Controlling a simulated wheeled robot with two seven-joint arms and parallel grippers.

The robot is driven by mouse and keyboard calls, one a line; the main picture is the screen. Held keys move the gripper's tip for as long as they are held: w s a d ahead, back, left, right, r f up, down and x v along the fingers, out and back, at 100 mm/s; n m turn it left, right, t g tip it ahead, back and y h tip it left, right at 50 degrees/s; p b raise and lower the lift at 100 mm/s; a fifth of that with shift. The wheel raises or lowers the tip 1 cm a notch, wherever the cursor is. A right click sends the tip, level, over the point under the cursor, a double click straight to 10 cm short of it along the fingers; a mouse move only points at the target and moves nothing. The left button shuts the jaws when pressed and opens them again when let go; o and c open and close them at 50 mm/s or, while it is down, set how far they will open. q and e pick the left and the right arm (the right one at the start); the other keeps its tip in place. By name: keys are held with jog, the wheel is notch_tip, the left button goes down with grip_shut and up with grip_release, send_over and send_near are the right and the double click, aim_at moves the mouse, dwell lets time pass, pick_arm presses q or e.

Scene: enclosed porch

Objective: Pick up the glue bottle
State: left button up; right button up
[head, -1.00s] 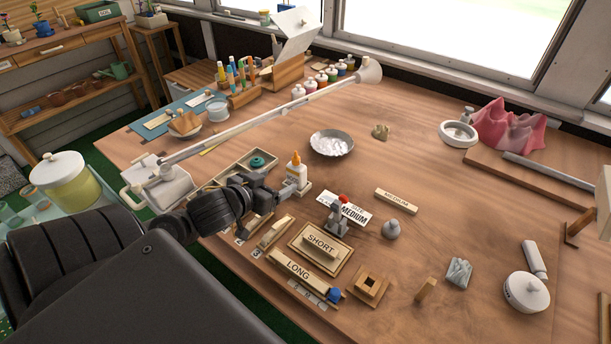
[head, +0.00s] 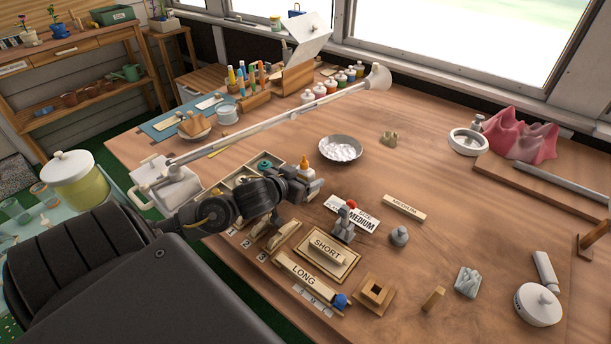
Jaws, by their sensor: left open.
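The glue bottle (head: 305,172) is white with an orange tip and stands upright on the wooden table (head: 440,215). My left gripper (head: 312,186) is open at the bottle, coming in from the left and in front of it. The gripper hides the lower part of the bottle, so I cannot tell whether the fingers are around it or touching it. My right gripper is out of view.
A compartment tray (head: 240,178) lies left of the bottle. A shallow metal bowl (head: 340,149) stands behind it. A white lamp arm (head: 270,122) spans above the table. SHORT (head: 326,250) and LONG (head: 303,277) blocks lie in front. The table's middle right is fairly clear.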

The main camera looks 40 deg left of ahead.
pick_arm(q)
jog(key=shift+x, duration=0.85)
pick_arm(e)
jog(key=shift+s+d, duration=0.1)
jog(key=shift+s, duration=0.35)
pick_arm(q)
jog(key=shift+c, duration=0.2)
jog(key=c, duration=1.1)
jog(key=shift+r, duration=0.15)
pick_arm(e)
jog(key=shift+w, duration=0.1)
